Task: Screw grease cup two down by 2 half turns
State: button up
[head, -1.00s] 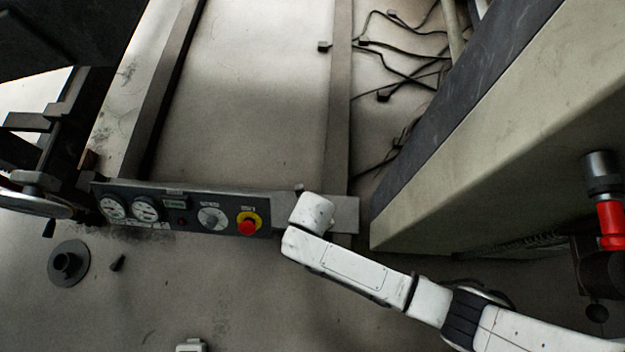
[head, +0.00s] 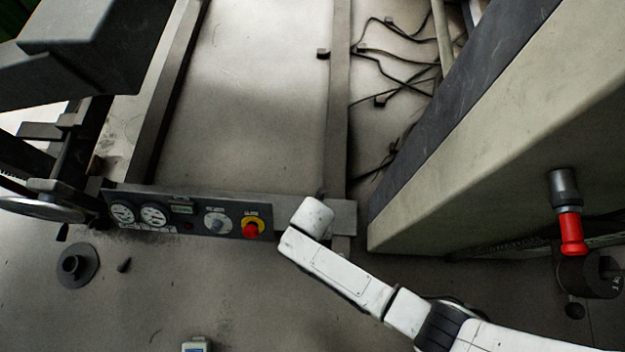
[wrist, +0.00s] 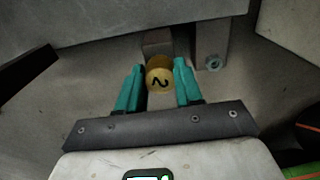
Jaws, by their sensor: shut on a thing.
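Grease cup two (wrist: 159,78) is a small round brass-yellow cap with a dark "2" on its face, in the middle of the wrist view. The "2" lies tilted on its side. My gripper (wrist: 159,86) has teal fingers, one on each side of the cup, and is shut on it. A grey block (wrist: 157,44) shows just behind the cup. In the head view my white arm reaches towards the control panel, but the gripper and the cup do not show there.
A grey post with a bolt (wrist: 213,62) stands close right of the cup. In the head view a control panel (head: 187,214) carries gauges and a red button (head: 251,230). A red-handled part (head: 571,232) is at the right. A dark flanged piece (head: 77,265) lies on the floor.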

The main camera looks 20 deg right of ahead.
jog(key=m+p, duration=0.2)
jog(key=m, duration=0.3)
jog(key=shift+d+r+m+p, duration=0.1)
jog(key=shift+r+m+p, duration=0.05)
jog(key=shift+m+p, duration=0.2)
jog(key=m+p, duration=0.2)
jog(key=m, duration=0.3)
jog(key=m+p, duration=0.1)
jog(key=m, duration=0.4)
jog(key=shift+s+m, duration=0.15)
jog(key=shift+m, duration=0.2)
jog(key=m+p, duration=0.1)
jog(key=m, duration=1)
jog(key=shift+m, duration=0.4)
jog(key=m, duration=0.6)
jog(key=shift+a, duration=0.2)
jog(key=m, duration=0.5)
jog(key=shift+m, duration=0.3)
jog(key=m, duration=0.5)
jog(key=shift+m, duration=0.4)
jog(key=shift+m, duration=0.3)
